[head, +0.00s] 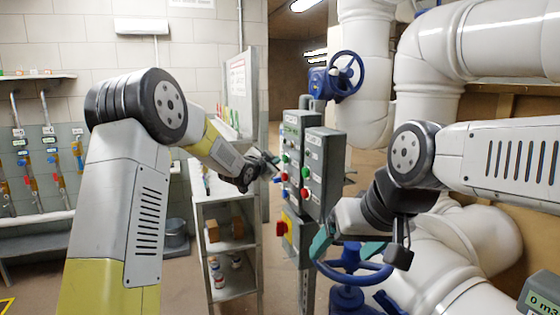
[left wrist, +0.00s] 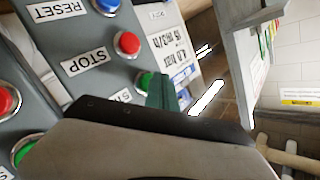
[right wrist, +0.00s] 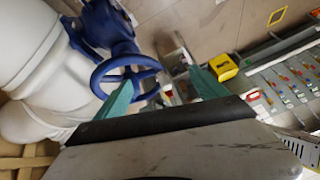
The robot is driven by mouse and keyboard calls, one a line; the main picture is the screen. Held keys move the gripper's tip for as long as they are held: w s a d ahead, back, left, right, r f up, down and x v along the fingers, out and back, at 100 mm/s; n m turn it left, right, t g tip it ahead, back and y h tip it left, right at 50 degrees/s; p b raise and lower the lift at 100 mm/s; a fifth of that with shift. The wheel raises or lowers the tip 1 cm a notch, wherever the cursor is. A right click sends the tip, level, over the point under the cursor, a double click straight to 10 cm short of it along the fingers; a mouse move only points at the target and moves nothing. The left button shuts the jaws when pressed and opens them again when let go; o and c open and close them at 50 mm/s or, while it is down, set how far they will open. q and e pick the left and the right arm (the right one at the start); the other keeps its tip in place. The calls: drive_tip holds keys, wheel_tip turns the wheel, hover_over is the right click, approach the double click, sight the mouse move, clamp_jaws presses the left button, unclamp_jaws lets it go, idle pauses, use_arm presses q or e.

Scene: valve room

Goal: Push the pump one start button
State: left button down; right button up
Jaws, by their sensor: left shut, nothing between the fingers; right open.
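Two grey control boxes stand side by side in the head view, a left one (head: 291,130) and a right one (head: 322,165), with green, red and blue buttons. My left gripper (head: 272,160) is shut and empty at the face of the left box. In the left wrist view its green fingertips (left wrist: 165,92) are right beside a green button (left wrist: 144,82), partly covering it; I cannot tell if they touch. The label by it is partly hidden. A red STOP button (left wrist: 127,43) and a blue RESET button (left wrist: 107,5) follow in line. No pump number is readable. My right gripper (head: 350,245) is open and empty.
A blue handwheel (head: 365,270) is close to my right gripper; it also shows in the right wrist view (right wrist: 128,78). Another blue handwheel (head: 347,73) is above the boxes. Large white pipes (head: 470,40) fill the right. A shelf rack (head: 232,245) stands left of the boxes.

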use_arm(q)
drive_tip(key=shift+w+d, duration=0.1)
drive_tip(key=shift+d, duration=0.4)
idle(0.6)
drive_tip(key=shift+a, duration=0.15)
drive_tip(key=shift+s+a, duration=0.25)
drive_tip(key=shift+a, duration=0.45)
drive_tip(key=shift+a, duration=0.1)
drive_tip(key=shift+s+a, duration=0.25)
drive_tip(key=shift+a, duration=0.5)
drive_tip(key=shift+s+a, duration=0.3)
drive_tip(key=shift+a, duration=0.45)
drive_tip(key=shift+s+a, duration=0.25)
drive_tip(key=shift+a, duration=0.5)
